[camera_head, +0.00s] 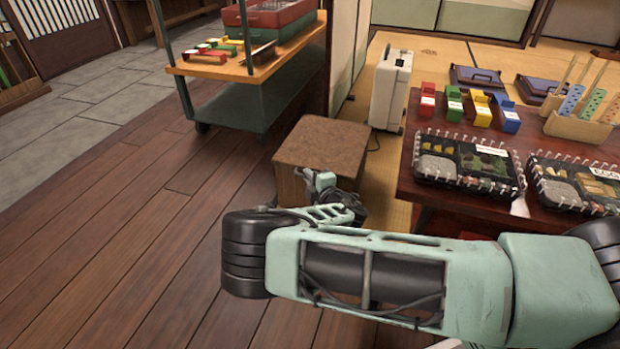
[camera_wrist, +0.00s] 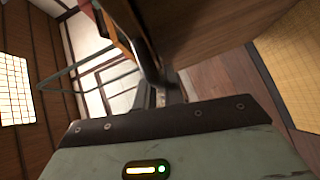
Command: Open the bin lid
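A brown box-shaped bin (camera_head: 322,148) with a flat, speckled brown top stands on the floor in the head view. Its top looks level and closed. My gripper (camera_head: 326,186) is low at the bin's front right side, partly hidden behind my own arm. I cannot tell whether it touches the bin. In the wrist view, my gripper (camera_wrist: 163,92) shows only as dark, narrow finger parts beyond the wrist housing. A large brown surface (camera_wrist: 215,25), probably the bin, fills the upper right close to them. The finger gap is not clear.
A green-framed cart (camera_head: 250,68) with boxes stands behind the bin. A white case (camera_head: 390,90) stands behind it to the right. A low red-brown table (camera_head: 440,198) with bento boxes (camera_head: 468,163) is at the right. The plank floor (camera_head: 120,220) at left is clear.

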